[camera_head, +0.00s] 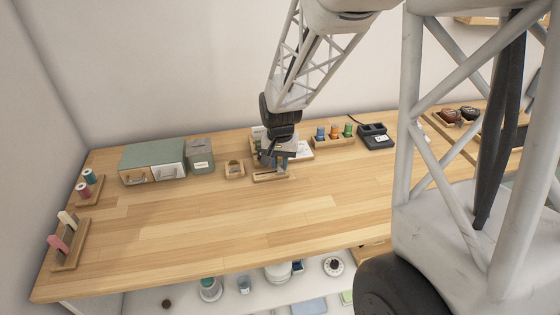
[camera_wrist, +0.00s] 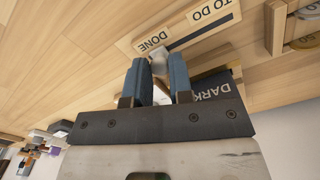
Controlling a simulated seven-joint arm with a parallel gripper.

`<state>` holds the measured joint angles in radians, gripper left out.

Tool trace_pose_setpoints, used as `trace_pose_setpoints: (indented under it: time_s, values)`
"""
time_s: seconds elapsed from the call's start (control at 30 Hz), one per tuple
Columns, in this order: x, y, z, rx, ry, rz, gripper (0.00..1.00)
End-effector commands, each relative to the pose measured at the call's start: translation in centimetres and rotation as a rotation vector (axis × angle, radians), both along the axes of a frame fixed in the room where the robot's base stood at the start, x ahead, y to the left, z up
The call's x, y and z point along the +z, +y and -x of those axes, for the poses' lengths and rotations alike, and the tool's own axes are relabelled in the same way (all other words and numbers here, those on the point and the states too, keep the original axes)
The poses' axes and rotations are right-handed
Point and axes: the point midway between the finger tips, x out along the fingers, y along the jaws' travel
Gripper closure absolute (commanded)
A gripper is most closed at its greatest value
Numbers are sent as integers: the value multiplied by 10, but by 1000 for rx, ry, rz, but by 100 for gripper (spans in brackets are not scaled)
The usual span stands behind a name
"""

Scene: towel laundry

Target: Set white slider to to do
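The wooden slider board (camera_head: 270,177) lies on the table below my gripper (camera_head: 281,166). In the wrist view the board (camera_wrist: 126,44) has a dark slot, with a DONE label (camera_wrist: 154,42) at its left end and a TO DO label (camera_wrist: 208,14) at its right end. The white slider (camera_wrist: 159,62) is a small knob at the DONE end. The fingers hide part of the knob.
A part labelled DARK (camera_wrist: 210,88) is partly hidden behind my gripper. A small wooden tray (camera_head: 235,170) stands left of the board, beyond it a grey box (camera_head: 201,160) and a green drawer box (camera_head: 150,157). A spool rack (camera_head: 335,142) stands to the right. The table front is clear.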

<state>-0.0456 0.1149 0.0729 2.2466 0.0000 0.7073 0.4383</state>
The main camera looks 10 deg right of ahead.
Motion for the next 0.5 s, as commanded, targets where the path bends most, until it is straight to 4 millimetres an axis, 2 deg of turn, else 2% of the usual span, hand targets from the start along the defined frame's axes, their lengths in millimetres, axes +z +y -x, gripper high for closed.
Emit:
trace_pose_setpoints:
  time_s: [0.3,0.5]
  values:
    - [0,2,0,0,0,0,100]
    - [0,19,-1,3,-1,0,100]
